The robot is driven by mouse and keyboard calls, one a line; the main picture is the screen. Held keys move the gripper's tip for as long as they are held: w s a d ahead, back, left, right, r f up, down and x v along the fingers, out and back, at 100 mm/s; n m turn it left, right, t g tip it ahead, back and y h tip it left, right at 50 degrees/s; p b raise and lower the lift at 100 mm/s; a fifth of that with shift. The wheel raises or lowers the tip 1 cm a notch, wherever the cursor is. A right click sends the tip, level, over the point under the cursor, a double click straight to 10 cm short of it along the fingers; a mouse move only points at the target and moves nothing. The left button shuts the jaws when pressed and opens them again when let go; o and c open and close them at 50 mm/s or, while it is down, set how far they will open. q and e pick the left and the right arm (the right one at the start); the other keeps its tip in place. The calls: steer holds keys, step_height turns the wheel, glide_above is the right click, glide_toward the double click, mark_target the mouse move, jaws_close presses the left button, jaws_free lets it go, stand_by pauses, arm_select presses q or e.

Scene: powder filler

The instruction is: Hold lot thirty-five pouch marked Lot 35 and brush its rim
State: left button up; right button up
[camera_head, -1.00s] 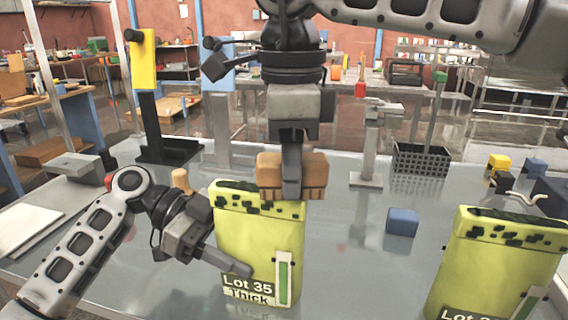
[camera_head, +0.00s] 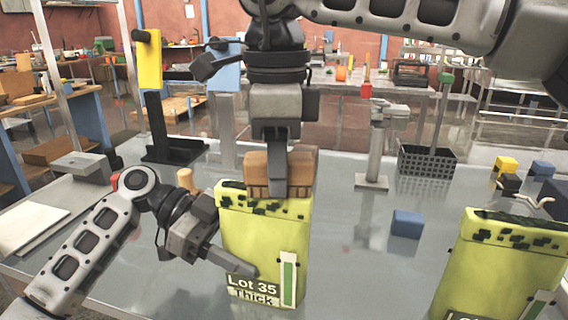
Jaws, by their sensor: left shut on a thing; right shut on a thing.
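The yellow-green pouch marked Lot 35 Thick (camera_head: 268,235) stands upright on the grey table, with dark specks along its top rim. My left gripper (camera_head: 248,272) is shut on its lower left side, beside the label. My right gripper (camera_head: 277,188) comes down from above, shut on a brush with a wooden block (camera_head: 257,168). The brush's bristles sit at the pouch's rim and hide part of it. Whether they touch it is hard to tell.
A second speckled yellow-green pouch (camera_head: 497,265) stands at the right, its label cut off. A blue block (camera_head: 406,223) lies between the pouches. A black basket (camera_head: 427,160), a grey stand (camera_head: 375,150) and small yellow and blue blocks (camera_head: 506,164) are farther back. A white board (camera_head: 35,222) lies left.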

mark_target(244, 162)
steer(key=shift+a, duration=0.1)
steer(key=shift+w+a+f, duration=0.1)
steer(key=shift+w+a, duration=0.1)
steer(key=shift+a, duration=0.3)
steer(key=shift+w+a, duration=0.15)
steer(key=shift+a, duration=0.35)
steer(key=shift+w+a, duration=0.2)
steer(key=shift+a, duration=0.35)
steer(key=shift+w+a, duration=0.2)
steer(key=shift+a, duration=0.3)
steer(key=shift+a, duration=0.1)
steer(key=shift+w+a, duration=0.2)
steer(key=shift+a, duration=0.3)
steer(key=shift+w+a, duration=0.15)
steer(key=shift+a, duration=0.3)
steer(key=shift+d, duration=0.1)
steer(key=shift+s+d, duration=0.2)
steer(key=shift+d, duration=0.3)
steer(key=shift+s+d, duration=0.15)
steer(key=shift+d, duration=0.35)
